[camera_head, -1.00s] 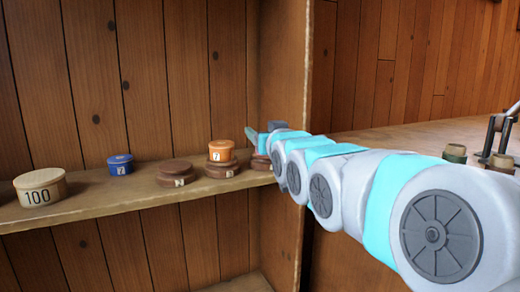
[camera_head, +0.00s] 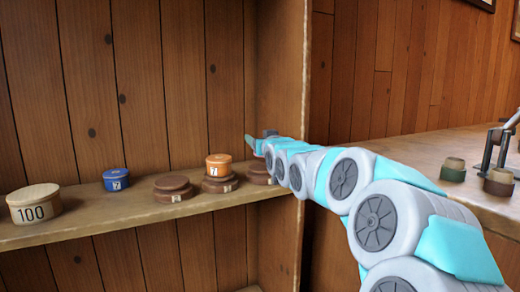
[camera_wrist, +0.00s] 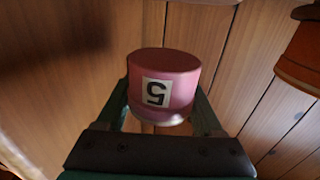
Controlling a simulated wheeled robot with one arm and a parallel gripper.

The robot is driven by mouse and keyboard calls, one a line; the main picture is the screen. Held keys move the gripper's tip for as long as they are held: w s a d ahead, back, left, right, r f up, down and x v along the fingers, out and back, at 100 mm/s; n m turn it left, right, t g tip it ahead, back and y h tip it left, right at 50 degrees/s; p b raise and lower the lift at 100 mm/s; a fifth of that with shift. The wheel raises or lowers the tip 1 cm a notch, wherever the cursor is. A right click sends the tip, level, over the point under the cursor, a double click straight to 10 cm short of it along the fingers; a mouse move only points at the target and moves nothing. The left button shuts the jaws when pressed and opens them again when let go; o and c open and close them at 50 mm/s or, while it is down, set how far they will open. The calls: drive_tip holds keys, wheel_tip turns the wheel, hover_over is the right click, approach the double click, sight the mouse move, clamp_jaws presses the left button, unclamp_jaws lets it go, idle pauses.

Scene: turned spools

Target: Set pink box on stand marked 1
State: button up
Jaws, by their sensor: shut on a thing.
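My gripper (camera_wrist: 160,108) is shut on a pink box (camera_wrist: 165,82), which has a white label reading 5, upside down in the wrist view. In the head view my gripper (camera_head: 253,144) is above the right end of the shelf, and the pink box cannot be made out there. Brown round stands sit on the shelf: a left one (camera_head: 172,184) with an empty top, a middle one (camera_head: 212,187) under an orange box, and a right one (camera_head: 259,169) below my gripper. Their small labels are too unclear to tell which is marked 1.
The orange box (camera_head: 218,164) is marked 7. A blue box (camera_head: 116,178) and a cream box (camera_head: 34,206) marked 100 stand farther left on the shelf (camera_head: 110,227). A wooden side panel (camera_head: 285,70) rises close to my arm. Small pots (camera_head: 453,170) stand on the counter at right.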

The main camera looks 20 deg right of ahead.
drive_tip(key=shift+w+d, duration=0.25)
drive_tip(key=shift+w, duration=0.15)
drive_tip(key=shift+f, duration=1.8)
drive_tip(key=shift+f, duration=0.15)
drive_tip(key=o, duration=1.3)
drive_tip(key=shift+o, duration=0.2)
drive_tip(key=shift+s+r, duration=0.15)
drive_tip(key=shift+r, duration=0.05)
drive_tip(key=s+a, duration=0.2)
drive_tip(key=s, duration=0.9)
drive_tip(key=shift+s+b, duration=0.3)
drive_tip(key=shift+b, duration=0.15)
